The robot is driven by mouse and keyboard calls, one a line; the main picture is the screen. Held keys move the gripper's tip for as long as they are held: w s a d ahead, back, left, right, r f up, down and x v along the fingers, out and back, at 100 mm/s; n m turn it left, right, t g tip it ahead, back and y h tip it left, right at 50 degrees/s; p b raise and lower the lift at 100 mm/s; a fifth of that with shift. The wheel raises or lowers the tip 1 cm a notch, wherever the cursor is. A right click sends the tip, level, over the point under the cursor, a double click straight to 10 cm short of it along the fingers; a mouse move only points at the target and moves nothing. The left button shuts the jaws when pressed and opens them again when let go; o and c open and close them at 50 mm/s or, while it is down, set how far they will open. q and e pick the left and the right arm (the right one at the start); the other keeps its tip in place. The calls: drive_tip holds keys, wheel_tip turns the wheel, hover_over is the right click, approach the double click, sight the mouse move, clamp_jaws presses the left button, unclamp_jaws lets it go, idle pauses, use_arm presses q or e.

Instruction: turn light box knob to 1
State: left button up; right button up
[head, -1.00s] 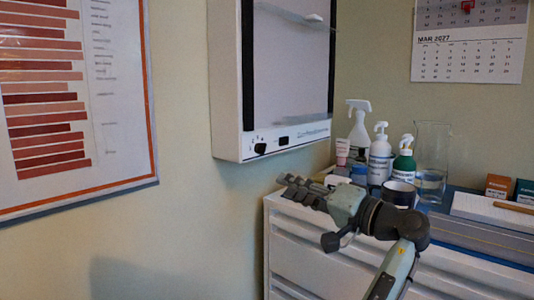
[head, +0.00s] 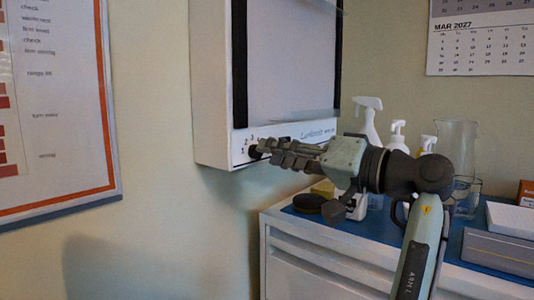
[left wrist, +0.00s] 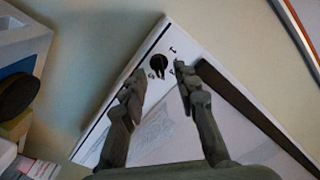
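The light box (head: 212,90) hangs on the wall, with a white frame and a pale panel. Its small black knob (head: 254,152) sits low on the front frame, with numbers printed around it. In the left wrist view the knob (left wrist: 158,63) shows clear of the fingers, with dark marks around it. My left gripper (head: 264,151) is at the box's lower edge, fingertips close to the knob. In the left wrist view the gripper (left wrist: 159,77) is open and empty, its fingers apart, tips just short of the knob. I cannot tell whether they touch it. My right gripper is not in view.
A white drawer cabinet (head: 315,262) with a blue top stands below. It holds a spray bottle (head: 368,118), pump bottles, a glass jug (head: 456,150) and a dark round lid (head: 308,203). A framed chart (head: 55,110) hangs left, a calendar (head: 480,40) right. The wall below the box is clear.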

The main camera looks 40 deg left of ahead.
sight(253, 153)
use_arm(q)
drive_tip(key=shift+w+a, duration=0.15)
drive_tip(key=shift+a, duration=1.25)
clamp_jaws()
